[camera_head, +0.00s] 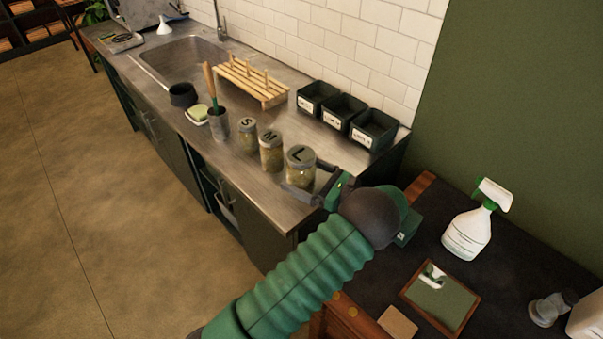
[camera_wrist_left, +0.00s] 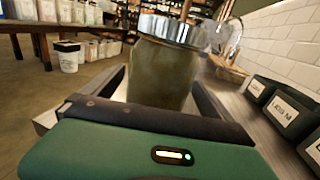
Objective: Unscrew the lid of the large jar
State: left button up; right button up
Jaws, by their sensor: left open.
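The large jar (camera_head: 300,168), a glass jar with a metal lid marked L (camera_head: 300,153), stands upright at the near end of the steel counter. The wrist view shows its greenish glass body (camera_wrist_left: 160,75) and shiny metal lid (camera_wrist_left: 170,29) close in front of my left gripper (camera_wrist_left: 158,98). My left gripper (camera_head: 307,179) is open at the jar's near right side, with one finger on each side of the body, below the lid. I cannot tell whether the fingers touch the glass. My right gripper is not in view.
Smaller jars marked M (camera_head: 271,155) and S (camera_head: 247,134) stand beyond the large jar. Black labelled bins (camera_head: 372,130) line the wall. A grey cup with a brush (camera_head: 219,127) and a wooden rack (camera_head: 250,85) stand farther along. A spray bottle (camera_head: 468,232) stands on the dark counter.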

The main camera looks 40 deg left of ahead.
aim_at(291, 150)
pick_arm(q)
jog(key=a, duration=0.2)
jog(key=shift+s+a+r, duration=0.3)
jog(key=shift+s+r, duration=0.05)
jog(key=shift+a, duration=0.25)
jog(key=c, duration=1.7)
jog(key=shift+c, duration=0.2)
notch_tip(291, 150, up, 10)
jog(key=shift+d+p, duration=0.1)
jog(key=shift+p, duration=0.2)
jog(key=o, duration=1)
grip_shut()
jog(key=shift+f, duration=0.15)
